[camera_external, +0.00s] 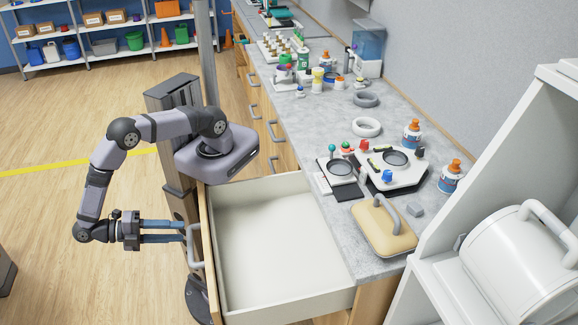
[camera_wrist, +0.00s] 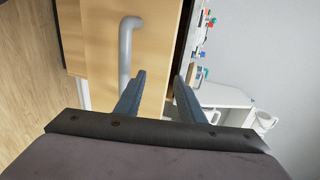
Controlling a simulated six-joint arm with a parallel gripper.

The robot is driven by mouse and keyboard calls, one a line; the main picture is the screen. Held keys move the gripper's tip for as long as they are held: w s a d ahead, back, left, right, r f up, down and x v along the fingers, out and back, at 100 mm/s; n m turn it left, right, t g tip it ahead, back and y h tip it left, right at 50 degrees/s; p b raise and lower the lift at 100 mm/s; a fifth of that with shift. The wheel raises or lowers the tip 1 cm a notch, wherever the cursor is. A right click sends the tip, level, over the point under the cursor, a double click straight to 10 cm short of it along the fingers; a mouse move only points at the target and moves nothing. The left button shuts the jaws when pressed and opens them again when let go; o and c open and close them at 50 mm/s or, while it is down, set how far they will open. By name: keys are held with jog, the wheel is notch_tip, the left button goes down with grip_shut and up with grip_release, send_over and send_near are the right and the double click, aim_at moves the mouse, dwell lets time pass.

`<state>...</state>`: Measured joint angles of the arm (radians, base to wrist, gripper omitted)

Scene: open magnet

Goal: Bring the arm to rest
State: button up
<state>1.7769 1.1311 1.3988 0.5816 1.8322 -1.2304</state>
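My gripper (camera_external: 184,231) is at the end of the bent arm, left of the open drawer (camera_external: 288,312), with its blue fingers pointing at the drawer's front. The fingers stand apart, with nothing visible between them; the wrist view also shows my gripper (camera_wrist: 160,76) open. The grey drawer handle (camera_external: 196,247) is close to the fingertips in the external view. In the wrist view the handle (camera_wrist: 126,52) shows left of and beyond the left finger, not between the fingers. I cannot tell whether a finger touches it. The drawer is pulled out and looks empty inside.
The grey counter (camera_external: 322,122) holds several bottles, rings, a device and a tan block with a handle (camera_external: 384,226). A white shelf (camera_external: 465,255) with a white canister stands at the right. The wooden floor (camera_external: 60,215) left of the arm is mostly free.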

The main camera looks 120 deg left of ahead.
jog(key=w+d+r+m+g+h+p, duration=0.1)
jog(key=w+d+m+g+h+p, duration=0.2)
jog(key=w+d+m+g+h, duration=0.6)
jog(key=w+a+r+n+t+h, duration=0.1)
jog(key=w+a+r, duration=0.2)
jog(key=w, duration=0.3)
jog(key=w+a+r+n+t+h+p, duration=0.1)
jog(key=w+a+r, duration=0.15)
jog(key=w, duration=0.35)
jog(key=w+a+r+n+t+h, duration=0.1)
jog(key=w+a+r, duration=0.25)
jog(key=w, duration=0.25)
jog(key=w+a+n+g+y, duration=0.1)
jog(key=a+n, duration=0.4)
jog(key=a, duration=1.1)
jog(key=s+a+f+n+g, duration=0.2)
jog(key=s+a+n+g, duration=0.1)
jog(key=s+a+n, duration=0.7)
jog(key=s+a, duration=0.3)
jog(key=a, duration=0.1)
jog(key=shift+s+a+f+g+b, duration=0.15)
jog(key=shift+a+f+g+b, duration=0.15)
jog(key=shift+f+b, duration=0.1)
